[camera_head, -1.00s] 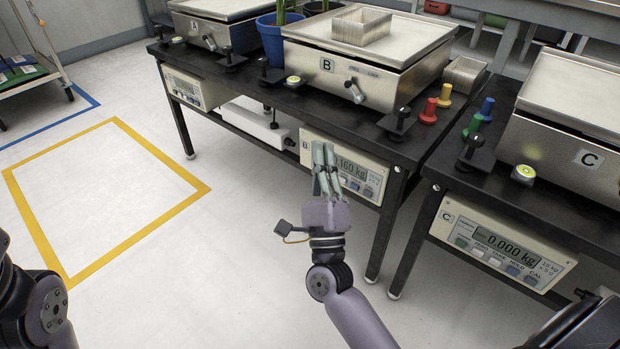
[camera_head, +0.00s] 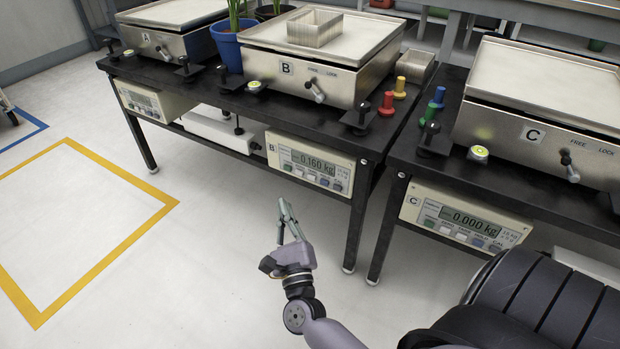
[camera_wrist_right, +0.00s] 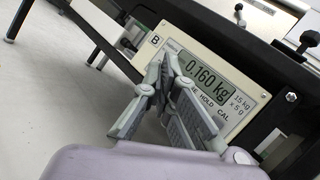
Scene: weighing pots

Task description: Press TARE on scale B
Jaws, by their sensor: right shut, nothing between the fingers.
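Scale B (camera_head: 325,64) stands on the black bench with a small open metal box (camera_head: 315,28) on its pan. Its control panel (camera_head: 338,172) hangs under the bench's front edge and reads 0.160 kg. A row of small buttons (camera_head: 311,177) runs below the display; their labels are too small to read in the head view. My right gripper (camera_head: 284,201) is shut and empty, below and in front of the panel, apparently apart from it. In the right wrist view the fingers (camera_wrist_right: 166,58) cover part of the panel (camera_wrist_right: 206,62); HOLD and CAL are legible, TARE is mostly hidden. My left gripper is out of view.
Scale C's panel (camera_head: 463,219), reading 0.000 kg, hangs to the right, and scale A's panel (camera_head: 146,102) to the left. Bench legs (camera_head: 358,220) flank the gap between benches. Floor around my right gripper is clear.

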